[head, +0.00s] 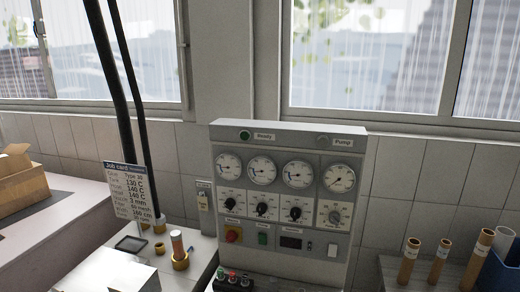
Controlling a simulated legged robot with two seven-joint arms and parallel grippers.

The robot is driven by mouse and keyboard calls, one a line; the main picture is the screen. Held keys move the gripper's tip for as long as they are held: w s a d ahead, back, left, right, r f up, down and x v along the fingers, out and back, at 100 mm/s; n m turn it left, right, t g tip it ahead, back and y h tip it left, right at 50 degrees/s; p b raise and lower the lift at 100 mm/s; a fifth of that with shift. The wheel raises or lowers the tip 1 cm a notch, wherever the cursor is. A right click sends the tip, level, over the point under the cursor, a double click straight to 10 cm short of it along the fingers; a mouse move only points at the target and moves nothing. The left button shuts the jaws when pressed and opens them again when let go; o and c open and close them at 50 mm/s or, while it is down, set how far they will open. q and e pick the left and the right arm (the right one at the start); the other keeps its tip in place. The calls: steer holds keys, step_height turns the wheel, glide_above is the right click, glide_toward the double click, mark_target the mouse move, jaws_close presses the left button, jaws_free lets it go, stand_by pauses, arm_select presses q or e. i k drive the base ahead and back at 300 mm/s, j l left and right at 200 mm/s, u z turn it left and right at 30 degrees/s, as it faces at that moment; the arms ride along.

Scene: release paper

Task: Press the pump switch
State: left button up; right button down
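The grey control panel (287,258) stands upright in the middle of the head view. A small green switch (263,239) sits in its bottom row, between a red and yellow mains knob (232,234) and a dark display (291,242). The label above the green switch is too small to read surely. A small white switch (332,250) sits at the right of the row. The pump lamp (323,141) at the top right looks grey and unlit, while the ready lamp (244,135) at the top left is green. Neither of my grippers is in view.
A small box with coloured buttons (233,282) stands before the panel's lower left. A job card (131,190) and dark hoses (108,75) stand left of the panel. Several brown tubes (440,262) stand on the right. A cardboard box (25,182) sits far left.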

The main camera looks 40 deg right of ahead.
mark_target(262, 239)
steer(key=z, duration=1.55)
